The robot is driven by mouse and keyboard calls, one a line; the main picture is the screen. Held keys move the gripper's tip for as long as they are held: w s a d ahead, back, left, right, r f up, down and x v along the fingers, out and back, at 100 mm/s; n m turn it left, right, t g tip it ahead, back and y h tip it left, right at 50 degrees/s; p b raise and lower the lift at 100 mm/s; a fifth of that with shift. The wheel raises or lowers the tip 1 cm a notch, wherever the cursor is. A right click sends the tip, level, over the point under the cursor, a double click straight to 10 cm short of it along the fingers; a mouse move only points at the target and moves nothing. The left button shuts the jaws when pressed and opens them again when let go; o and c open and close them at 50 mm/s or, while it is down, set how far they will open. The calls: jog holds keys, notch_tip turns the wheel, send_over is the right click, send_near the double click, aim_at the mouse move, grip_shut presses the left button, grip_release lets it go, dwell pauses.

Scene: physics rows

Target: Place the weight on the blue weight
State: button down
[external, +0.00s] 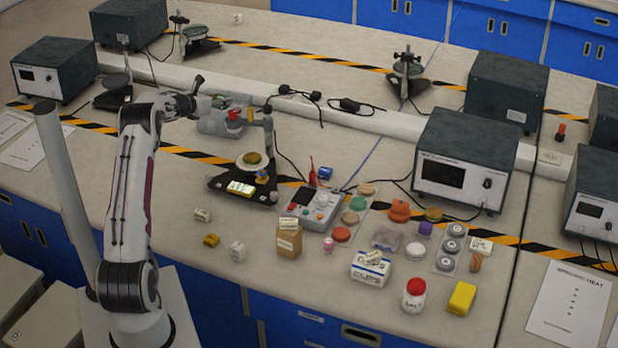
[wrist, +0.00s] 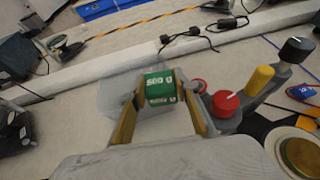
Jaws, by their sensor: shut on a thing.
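A green weight marked 500 g (wrist: 160,88) sits between the yellow-sided fingers of my gripper (wrist: 166,98) in the wrist view. My gripper is shut on it.
A stand with red and yellow knobs (wrist: 226,103) is close to the right of my gripper. A brass disc on a white plate (external: 240,163) sits below it. Cables run behind.

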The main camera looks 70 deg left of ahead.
jog(key=w+d+r+n+g+y, duration=0.2)
jog(key=w+r+n+g, duration=0.1)
jog(key=w, duration=1)
jog(key=shift+w+r+y, duration=0.15)
jog(key=shift+r+y, duration=0.25)
jog(key=shift+r, duration=0.3)
jog(key=shift+n, duration=0.3)
jog(key=w+d+f+n+g+y, duration=0.2)
jog(key=w+d+f+n+g, duration=0.15)
jog(key=w+d, duration=0.7)
jog(key=w+d+f+n+g, duration=0.1)
jog(key=d+f+g, duration=0.1)
jog(key=d, duration=0.5)
jog(key=w+d+f+n+g, duration=0.1)
jog(key=d+f+n+g, duration=0.1)
jog(key=d, duration=0.6)
jog(key=shift+w+d+f, duration=0.15)
jog(key=shift+w+f, duration=0.2)
jog(key=shift+f, duration=0.1)
